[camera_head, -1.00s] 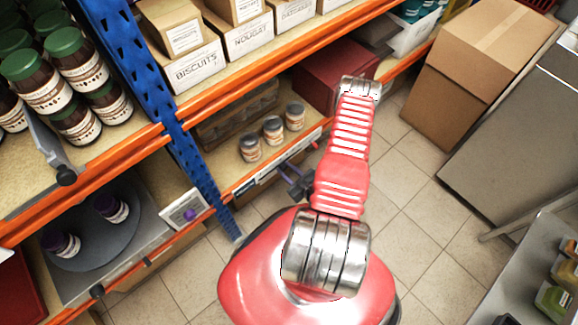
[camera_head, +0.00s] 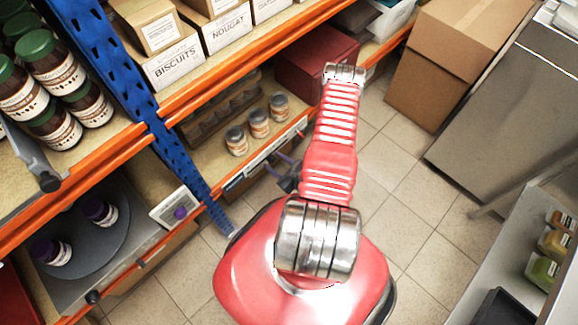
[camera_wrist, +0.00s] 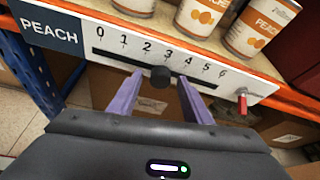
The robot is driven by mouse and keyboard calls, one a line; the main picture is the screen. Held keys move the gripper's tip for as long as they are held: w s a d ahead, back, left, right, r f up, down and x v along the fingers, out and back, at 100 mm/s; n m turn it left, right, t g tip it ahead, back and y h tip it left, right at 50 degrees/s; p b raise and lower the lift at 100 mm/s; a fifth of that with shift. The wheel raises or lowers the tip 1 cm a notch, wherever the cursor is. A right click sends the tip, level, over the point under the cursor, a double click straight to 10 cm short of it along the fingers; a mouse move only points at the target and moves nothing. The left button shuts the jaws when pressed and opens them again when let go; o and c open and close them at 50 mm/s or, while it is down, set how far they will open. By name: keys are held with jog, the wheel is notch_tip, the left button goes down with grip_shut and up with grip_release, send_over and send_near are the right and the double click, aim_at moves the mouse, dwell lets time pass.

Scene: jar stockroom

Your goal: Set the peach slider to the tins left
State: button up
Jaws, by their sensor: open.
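The peach slider's black knob (camera_wrist: 160,77) sits on a white scale strip marked 0 to 6, beside a dark PEACH label (camera_wrist: 50,32). The knob appears below the 2 and 3; its exact reading is unclear at this angle. My gripper (camera_wrist: 160,82) is open, its purple fingers on either side of the knob; contact cannot be told. In the head view my gripper (camera_head: 287,178) is small and dark, at the shelf's front edge, partly hidden by my arm. Three peach tins (camera_head: 236,140) (camera_head: 259,123) (camera_head: 279,106) stand in a row on the shelf above the strip.
A red tab (camera_wrist: 241,100) hangs at the strip's right end. A wooden rack (camera_head: 215,110) is behind the tins, and a dark red box (camera_head: 315,60) stands to their right. A blue upright (camera_head: 185,170) is left.

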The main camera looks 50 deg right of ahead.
jog(key=v, duration=1.3)
jog(key=shift+s, duration=0.2)
dwell(0.8)
jog(key=w+a+r+n+g+y, duration=0.1)
jog(key=w+a+r+n+y, duration=0.1)
jog(key=w+r+n+y, duration=0.55)
jog(key=w+a+r+n+y, duration=0.2)
jog(key=w+r+n, duration=0.15)
jog(key=r, duration=0.75)
jog(key=a+r+n+g+y, duration=0.2)
jog(key=a+r+n+g, duration=0.8)
jog(key=r, duration=0.4)
jog(key=s+a+r+n+t+h, duration=0.1)
jog(key=s+a+r+n+h, duration=0.1)
jog(key=r, duration=0.5)
jog(key=s+a+r+n+t+h, duration=0.1)
jog(key=s+a+r+n+h, duration=0.1)
jog(key=a+r+n+h, duration=0.2)
jog(key=s+a+r+n+t+h, duration=0.1)
jog(key=s+a+r+n+h, duration=0.1)
jog(key=r+n, duration=0.6)
jog(key=shift+a+r+h, duration=0.9)
jog(key=shift+r+h, duration=0.05)
jog(key=shift+r, duration=0.6)
jog(key=shift+s, duration=0.15)
